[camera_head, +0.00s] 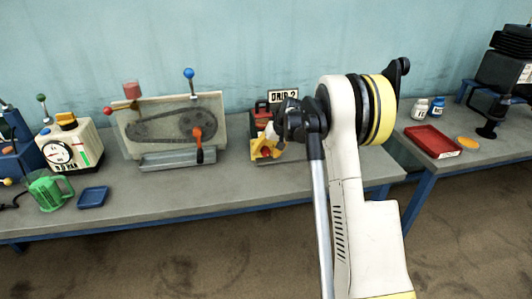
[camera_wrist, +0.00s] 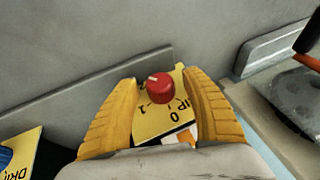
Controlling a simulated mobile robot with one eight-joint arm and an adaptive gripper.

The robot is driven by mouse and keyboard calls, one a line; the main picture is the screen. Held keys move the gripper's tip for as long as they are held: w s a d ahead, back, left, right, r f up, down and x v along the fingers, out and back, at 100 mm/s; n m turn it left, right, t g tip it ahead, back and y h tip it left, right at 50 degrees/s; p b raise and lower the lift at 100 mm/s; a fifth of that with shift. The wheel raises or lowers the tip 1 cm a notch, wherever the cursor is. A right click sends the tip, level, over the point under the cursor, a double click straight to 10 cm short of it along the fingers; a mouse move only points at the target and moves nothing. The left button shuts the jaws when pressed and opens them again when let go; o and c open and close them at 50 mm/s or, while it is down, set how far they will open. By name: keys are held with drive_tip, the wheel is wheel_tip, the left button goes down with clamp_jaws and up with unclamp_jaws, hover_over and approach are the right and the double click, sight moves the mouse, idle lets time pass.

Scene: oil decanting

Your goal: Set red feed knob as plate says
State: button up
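A white plate (camera_head: 283,96) at the back of the bench reads "DRIP 2". The red knob (camera_wrist: 161,89) sits on a yellow scale plate (camera_wrist: 155,123) in the wrist view. A "0" and a "1" show on the scale; the rest is partly hidden by the knob and fingers. A pale mark on the knob points to the upper left of the picture. My gripper (camera_wrist: 160,84) is open, with a yellow finger on each side of the knob and visible gaps. In the head view my gripper (camera_head: 264,148) is small and covers much of the drip unit.
A dial box (camera_head: 68,145), green jug (camera_head: 46,189) and blue tray (camera_head: 92,197) are further left. A red tray (camera_head: 433,141) lies on the right table. A blue knob (camera_wrist: 5,156) shows at lower left.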

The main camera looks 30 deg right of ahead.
drive_tip(key=v, duration=1.2)
drive_tip(key=shift+a, duration=0.1)
